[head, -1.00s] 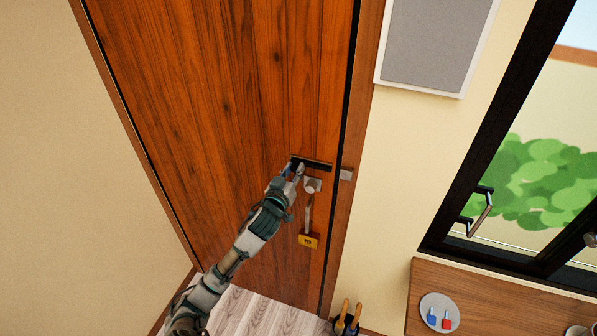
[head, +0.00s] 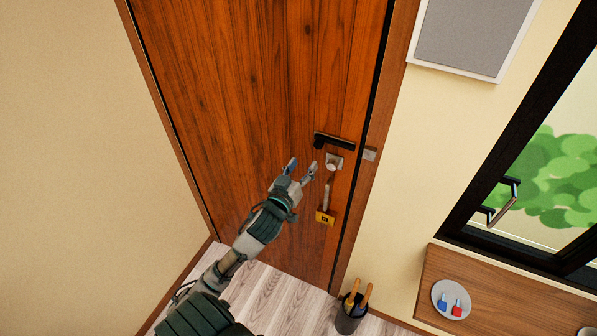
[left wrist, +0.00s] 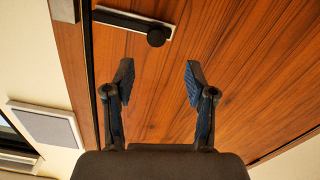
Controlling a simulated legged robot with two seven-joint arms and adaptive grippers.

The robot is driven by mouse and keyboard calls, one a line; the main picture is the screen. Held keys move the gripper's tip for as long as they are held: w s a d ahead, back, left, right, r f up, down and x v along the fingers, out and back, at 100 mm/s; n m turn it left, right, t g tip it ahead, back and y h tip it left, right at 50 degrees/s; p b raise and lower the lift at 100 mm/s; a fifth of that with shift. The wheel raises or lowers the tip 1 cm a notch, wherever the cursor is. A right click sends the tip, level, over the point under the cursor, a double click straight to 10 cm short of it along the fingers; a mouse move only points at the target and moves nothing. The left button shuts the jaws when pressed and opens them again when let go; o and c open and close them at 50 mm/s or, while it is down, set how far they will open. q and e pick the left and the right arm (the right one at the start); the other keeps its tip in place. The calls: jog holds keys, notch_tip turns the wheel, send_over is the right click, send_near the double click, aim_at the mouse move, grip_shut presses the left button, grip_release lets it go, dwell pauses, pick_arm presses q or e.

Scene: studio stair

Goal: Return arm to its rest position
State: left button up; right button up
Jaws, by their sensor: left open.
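My left arm (head: 258,226) reaches up from the bottom of the head view toward the wooden door (head: 260,90). The handle also shows there, beyond the fingertips (left wrist: 132,24). My right gripper is not in view.
A dark holder (head: 350,314) stands on the floor by the wall. A wooden shelf (head: 480,275) with a round plate (head: 443,289) sits under the window at right.

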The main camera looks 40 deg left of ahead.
pick_arm(q)
jog(key=shift+v, duration=1.15)
jog(key=shift+a+f, duration=0.1)
jog(key=shift+a, duration=0.1)
